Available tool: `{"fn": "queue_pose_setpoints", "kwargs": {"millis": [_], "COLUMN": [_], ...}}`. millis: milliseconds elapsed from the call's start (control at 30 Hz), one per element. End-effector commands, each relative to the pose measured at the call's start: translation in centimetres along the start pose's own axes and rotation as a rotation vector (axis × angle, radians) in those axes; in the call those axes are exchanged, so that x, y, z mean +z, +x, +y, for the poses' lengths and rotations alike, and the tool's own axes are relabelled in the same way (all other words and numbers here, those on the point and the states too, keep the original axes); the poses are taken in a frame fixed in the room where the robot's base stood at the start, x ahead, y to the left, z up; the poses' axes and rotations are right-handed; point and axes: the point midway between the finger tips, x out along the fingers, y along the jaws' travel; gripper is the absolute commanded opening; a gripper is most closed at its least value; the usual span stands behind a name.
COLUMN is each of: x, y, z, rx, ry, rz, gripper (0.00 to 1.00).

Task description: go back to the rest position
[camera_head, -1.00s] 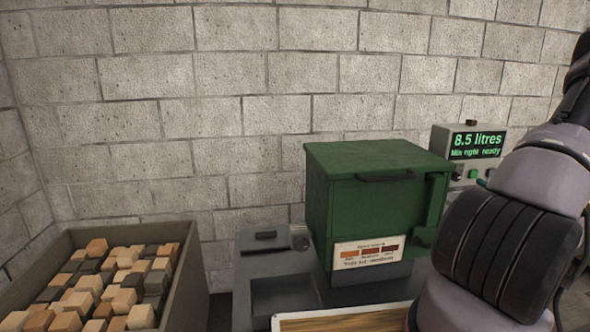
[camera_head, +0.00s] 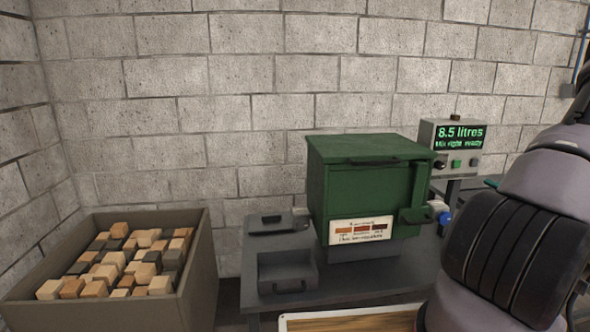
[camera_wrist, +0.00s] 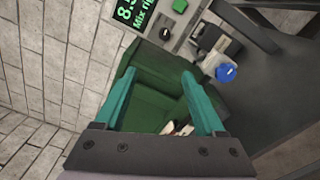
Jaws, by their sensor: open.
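My gripper (camera_wrist: 157,100) shows in the wrist view with its two teal fingers apart and nothing between them. Beyond the fingers is a green box-like machine (camera_wrist: 160,70), seen at a tilt.
A crate (camera_head: 200,270) of wooden and dark blocks stands at the left. A grey tray unit (camera_head: 283,292) sits on the bench (camera_head: 385,285). A display box (camera_head: 440,165) reads 8.5 litres. A blue knob (camera_wrist: 226,73) is near the machine. A wooden-topped board (camera_head: 350,320) lies at the bottom edge.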

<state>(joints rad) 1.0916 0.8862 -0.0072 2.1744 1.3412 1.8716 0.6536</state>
Motion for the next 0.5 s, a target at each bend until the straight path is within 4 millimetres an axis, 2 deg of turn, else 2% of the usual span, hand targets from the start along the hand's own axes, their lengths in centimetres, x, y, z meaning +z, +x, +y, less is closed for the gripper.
{"fn": "queue_pose_setpoints", "kwargs": {"millis": [267, 367, 500], "x": [-2.1, -3.4, -5.8], "y": [2.1, 3.0, 4.2], "z": [3.9, 5.9, 9.6], "rx": [0.040, 0.062, 0.108], "ry": [-0.108, -0.171, -0.292], "rz": [0.124, 0.189, 0.307], "gripper": [0.72, 0.72, 0.72]}}
